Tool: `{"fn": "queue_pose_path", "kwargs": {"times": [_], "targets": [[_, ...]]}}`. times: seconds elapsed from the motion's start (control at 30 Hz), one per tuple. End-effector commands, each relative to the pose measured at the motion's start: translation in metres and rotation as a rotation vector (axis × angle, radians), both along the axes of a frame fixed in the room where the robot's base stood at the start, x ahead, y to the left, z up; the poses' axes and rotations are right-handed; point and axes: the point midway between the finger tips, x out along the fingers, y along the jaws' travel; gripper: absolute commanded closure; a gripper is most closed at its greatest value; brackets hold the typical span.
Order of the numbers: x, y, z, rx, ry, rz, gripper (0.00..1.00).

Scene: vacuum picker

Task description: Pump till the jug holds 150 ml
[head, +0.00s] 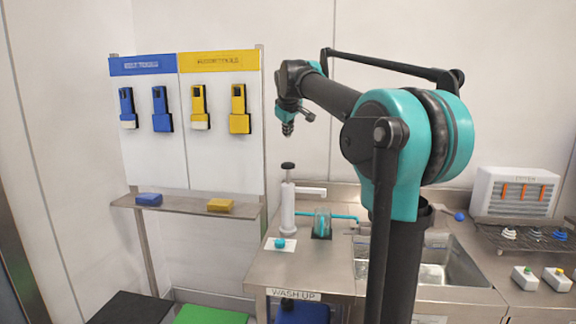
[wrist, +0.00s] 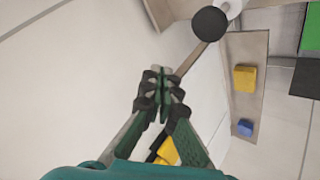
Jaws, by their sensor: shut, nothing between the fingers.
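The pump (head: 288,207) is a white upright cylinder with a side spout and a black knob (head: 288,166) raised on top. It stands on the steel counter at the left of the sink. The small clear jug (head: 322,223) stands on a dark base to its right, with teal showing at it; its level cannot be read. My gripper (head: 287,130) is shut and empty, above the pump knob with a clear gap. In the wrist view my gripper (wrist: 160,82) has its fingers together, and the black knob (wrist: 209,23) shows beyond them.
A tool board (head: 222,155) with blue and yellow tools stands at the left. Its shelf (head: 180,203) holds a blue and a yellow block. A teal cap (head: 280,243) lies on a white card before the pump. The sink (head: 440,262) is to the right.

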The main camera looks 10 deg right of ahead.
Motion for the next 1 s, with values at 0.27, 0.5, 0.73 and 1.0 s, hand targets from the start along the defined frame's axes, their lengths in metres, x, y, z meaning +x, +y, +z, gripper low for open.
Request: {"fn": "queue_pose_path", "kwargs": {"times": [0.27,0.5,0.73,1.0], "targets": [[0.0,0.0,0.006,0.0,0.0,0.0,1.0],[0.0,0.0,-0.002,0.0,0.0,0.0,1.0],[-0.001,0.0,-0.029,0.0,0.0,0.0,1.0],[0.0,0.0,-0.063,0.0,0.0,0.0,1.0]]}}
